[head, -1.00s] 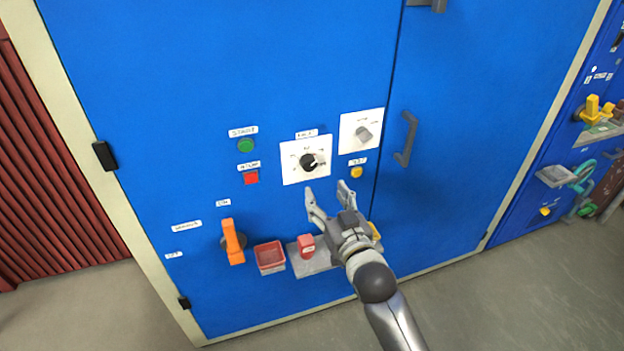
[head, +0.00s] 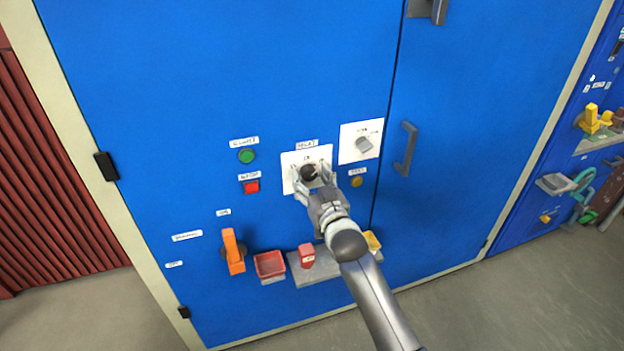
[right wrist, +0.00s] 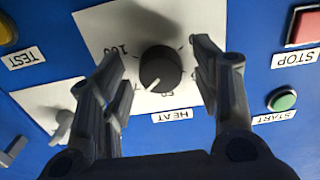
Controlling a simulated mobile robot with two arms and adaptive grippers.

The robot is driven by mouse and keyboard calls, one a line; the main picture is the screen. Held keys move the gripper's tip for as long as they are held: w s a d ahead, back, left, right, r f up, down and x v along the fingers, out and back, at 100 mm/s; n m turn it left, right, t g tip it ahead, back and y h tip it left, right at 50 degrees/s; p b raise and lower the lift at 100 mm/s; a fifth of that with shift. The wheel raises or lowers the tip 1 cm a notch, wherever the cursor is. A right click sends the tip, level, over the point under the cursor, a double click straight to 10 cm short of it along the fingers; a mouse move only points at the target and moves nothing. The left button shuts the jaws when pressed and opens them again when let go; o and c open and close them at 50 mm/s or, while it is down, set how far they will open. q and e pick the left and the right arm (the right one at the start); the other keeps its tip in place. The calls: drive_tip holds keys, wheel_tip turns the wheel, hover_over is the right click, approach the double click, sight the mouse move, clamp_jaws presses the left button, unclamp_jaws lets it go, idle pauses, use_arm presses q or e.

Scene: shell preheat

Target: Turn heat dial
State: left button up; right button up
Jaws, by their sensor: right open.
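The heat dial is a round black knob (head: 308,172) on a white scale plate (head: 290,159) on the blue cabinet door. In the right wrist view the black knob (right wrist: 160,67) shows a white pointer line, and the label below it reads HEAT. My right gripper (head: 311,174) is open at the dial, one finger on either side of the knob. In the right wrist view the gripper (right wrist: 158,75) has gaps between both fingers and the knob, so no grip shows. My left gripper is not in view.
A grey selector (head: 364,144) sits on a second plate to the right. A green button (head: 247,156) and a red button (head: 251,187) are at left. Below are an orange handle (head: 233,251), a red bin (head: 269,264) and a grey shelf (head: 318,270). A door handle (head: 405,149) stands out at right.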

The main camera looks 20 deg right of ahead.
drive_tip(key=c, duration=1)
drive_tip(key=shift+m+p, duration=0.4)
drive_tip(key=shift+m, duration=0.4)
drive_tip(key=shift+c, duration=0.2)
drive_tip(key=o, duration=1)
drive_tip(key=shift+o, duration=0.2)
drive_tip(key=s, duration=1.2)
drive_tip(key=shift+d, duration=0.2)
